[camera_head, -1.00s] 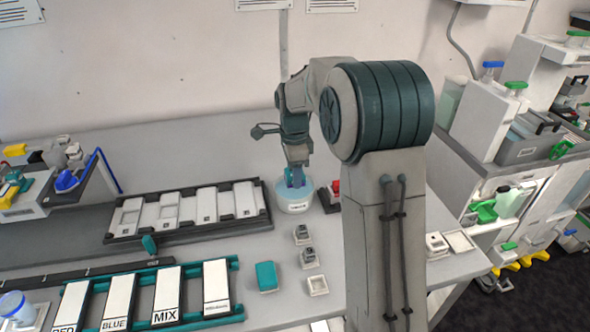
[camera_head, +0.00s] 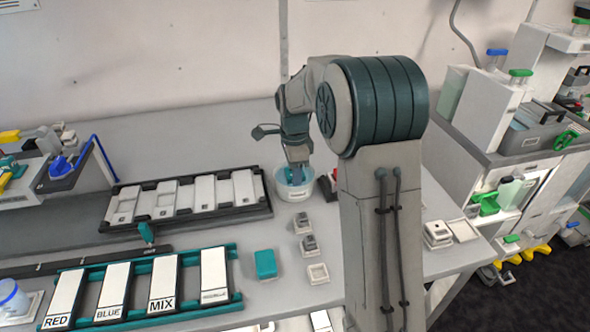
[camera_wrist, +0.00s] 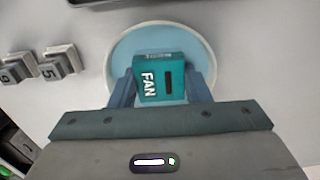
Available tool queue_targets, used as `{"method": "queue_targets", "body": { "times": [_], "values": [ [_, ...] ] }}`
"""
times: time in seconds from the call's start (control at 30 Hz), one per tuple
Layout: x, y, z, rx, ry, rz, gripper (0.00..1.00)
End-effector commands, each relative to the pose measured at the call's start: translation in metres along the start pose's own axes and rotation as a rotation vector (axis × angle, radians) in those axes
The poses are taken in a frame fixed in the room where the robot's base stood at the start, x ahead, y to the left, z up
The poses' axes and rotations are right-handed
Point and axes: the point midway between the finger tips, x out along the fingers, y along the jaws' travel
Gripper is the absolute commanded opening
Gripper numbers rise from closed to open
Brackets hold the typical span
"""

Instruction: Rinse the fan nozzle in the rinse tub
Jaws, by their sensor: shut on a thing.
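The fan nozzle (camera_wrist: 160,78) is a teal block marked "FAN", seen in the wrist view between the two blue-grey fingers. My gripper (camera_wrist: 160,88) is shut on it. The rinse tub (camera_head: 292,190) is a round white tub with light blue inside, standing on the bench; its pale rim (camera_wrist: 116,55) circles the nozzle in the wrist view. In the head view my gripper (camera_head: 297,178) points down into the tub's mouth, and the nozzle is mostly hidden there. I cannot tell how deep the nozzle sits or whether it touches the tub.
A dark rack of white plates (camera_head: 188,205) stands left of the tub. Small numbered blocks (camera_head: 302,223) and a teal block (camera_head: 265,264) lie in front. A red item (camera_head: 333,180) is close on the right. Labelled RED, BLUE and MIX panels (camera_head: 163,288) lie at front left.

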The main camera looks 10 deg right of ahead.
Motion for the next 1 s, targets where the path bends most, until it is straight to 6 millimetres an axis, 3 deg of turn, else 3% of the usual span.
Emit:
{"method": "queue_targets", "body": {
  "times": [0.17,1.0],
  "values": [
    [0.0105,0.0001,0.0002,0.0,0.0,0.001,0.21],
    [0.0099,-0.0081,0.0005,-0.001,0.0,0.0,0.21]
  ]
}}
